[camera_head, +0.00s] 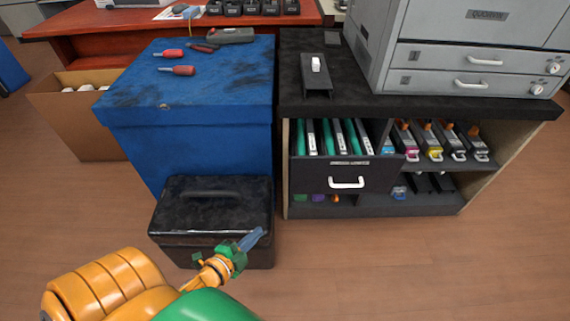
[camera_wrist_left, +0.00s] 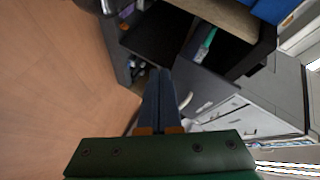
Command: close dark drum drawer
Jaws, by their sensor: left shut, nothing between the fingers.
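The dark drawer (camera_head: 318,175) is in the black cabinet under the grey printer, and its white handle (camera_head: 347,182) is on the front. It looks pulled out, with several green and white upright items (camera_head: 326,138) showing above its front. My left gripper (camera_head: 254,240) is shut and empty, in front of the black case and left of the drawer, apart from it. In the left wrist view, its closed fingers (camera_wrist_left: 159,78) point towards the drawer front (camera_wrist_left: 205,88); the gap is hard to judge. My right gripper is in neither view.
A black case (camera_head: 212,210) stands on the floor before the blue cabinet (camera_head: 190,145). Coloured toner cartridges (camera_head: 430,142) sit on the shelf right of the drawer. The grey printer (camera_head: 470,60) stands on top. The floor (camera_head: 400,265) before the drawer is clear.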

